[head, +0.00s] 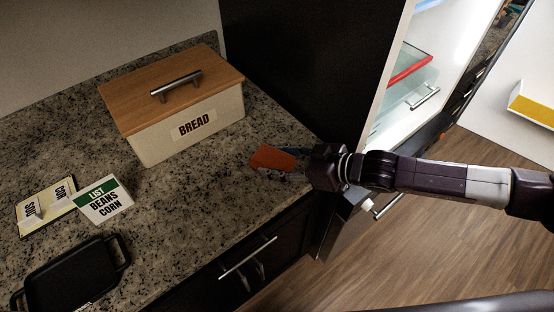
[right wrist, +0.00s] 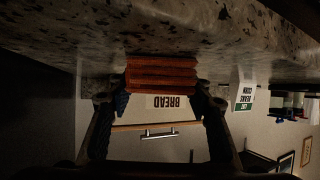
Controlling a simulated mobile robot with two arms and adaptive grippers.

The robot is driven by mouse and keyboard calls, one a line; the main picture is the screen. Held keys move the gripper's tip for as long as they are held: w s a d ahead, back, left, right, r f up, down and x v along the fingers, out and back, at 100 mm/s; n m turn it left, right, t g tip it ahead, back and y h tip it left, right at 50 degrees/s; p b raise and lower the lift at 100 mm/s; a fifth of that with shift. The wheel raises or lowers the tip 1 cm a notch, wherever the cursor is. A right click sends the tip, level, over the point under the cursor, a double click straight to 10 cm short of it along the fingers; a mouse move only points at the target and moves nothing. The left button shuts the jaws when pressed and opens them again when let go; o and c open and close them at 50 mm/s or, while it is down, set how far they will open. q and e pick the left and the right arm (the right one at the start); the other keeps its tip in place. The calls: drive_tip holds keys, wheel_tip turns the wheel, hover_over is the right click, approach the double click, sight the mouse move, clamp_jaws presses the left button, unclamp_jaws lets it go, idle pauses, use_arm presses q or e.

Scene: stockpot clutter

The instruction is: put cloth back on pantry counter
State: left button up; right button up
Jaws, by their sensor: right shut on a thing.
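The orange-red cloth (head: 270,158) is at the right end of the speckled pantry counter (head: 215,185), to the right of the bread box. My right gripper (head: 287,161) reaches in from the right, low over the counter's edge, and is shut on the cloth. In the right wrist view, which is upside down, the folded cloth (right wrist: 161,74) shows as stacked layers between the two fingers (right wrist: 160,100). It is at or very near the counter surface (right wrist: 190,35); I cannot tell whether it touches. My left gripper is not in view.
A bread box (head: 188,125) with a wooden lid stands behind the cloth. A list card (head: 104,203), a second card (head: 45,207) and a black tray (head: 70,275) are at the left. The counter's middle is clear. An open lit fridge (head: 405,85) is at the right.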

drive_tip(key=o, duration=1.1)
drive_tip(key=shift+r+p, duration=0.15)
drive_tip(key=shift+p, duration=0.15)
drive_tip(key=shift+s+d, duration=0.1)
drive_tip(key=shift+d, duration=0.25)
drive_tip(key=v, duration=0.9)
drive_tip(key=shift+s+d+r, duration=0.15)
drive_tip(key=shift+d+r, duration=0.05)
drive_tip(key=shift+r, duration=0.1)
drive_tip(key=shift+p+v, duration=0.4)
drive_tip(key=shift+v, duration=0.45)
drive_tip(key=shift+a+f, duration=0.1)
drive_tip(key=shift+f, duration=0.05)
